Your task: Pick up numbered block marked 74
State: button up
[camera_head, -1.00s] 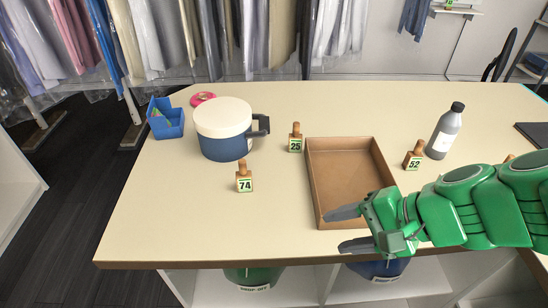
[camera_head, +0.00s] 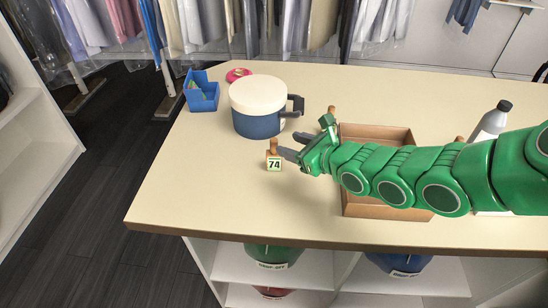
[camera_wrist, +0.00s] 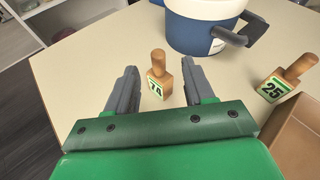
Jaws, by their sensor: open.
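The block marked 74 (camera_head: 274,162) is a small wooden block with a peg handle and a green-edged label. It stands upright on the table (camera_head: 190,200). My gripper (camera_head: 288,147) is open beside it, its fingers pointing left toward the block. In the wrist view, block 74 (camera_wrist: 157,82) stands just ahead of and between the two grey fingers of my gripper (camera_wrist: 158,78), with gaps on both sides. No contact shows.
The blue pot with a cream lid (camera_head: 257,105) stands close behind block 74. Block 25 (camera_wrist: 276,88) stands to the right, beside the brown tray (camera_head: 380,133). My arm passes over the tray. A bottle (camera_head: 490,122) is at right; a blue bin (camera_head: 201,92) is back left. The table's front left is clear.

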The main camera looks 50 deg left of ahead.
aim_at(274, 154)
jog(key=shift+m, duration=0.8)
jog(key=shift+s+a+f, duration=0.15)
jog(key=shift+a+f, duration=0.8)
jog(key=shift+a, duration=0.45)
jog(key=shift+s+a+f, duration=0.1)
jog(key=shift+a+f, duration=0.9)
jog(key=shift+a, duration=0.4)
jog(key=shift+s+a+f, duration=0.15)
jog(key=shift+a+f, duration=0.8)
jog(key=shift+a, duration=0.45)
jog(key=shift+h, duration=0.3)
grip_shut()
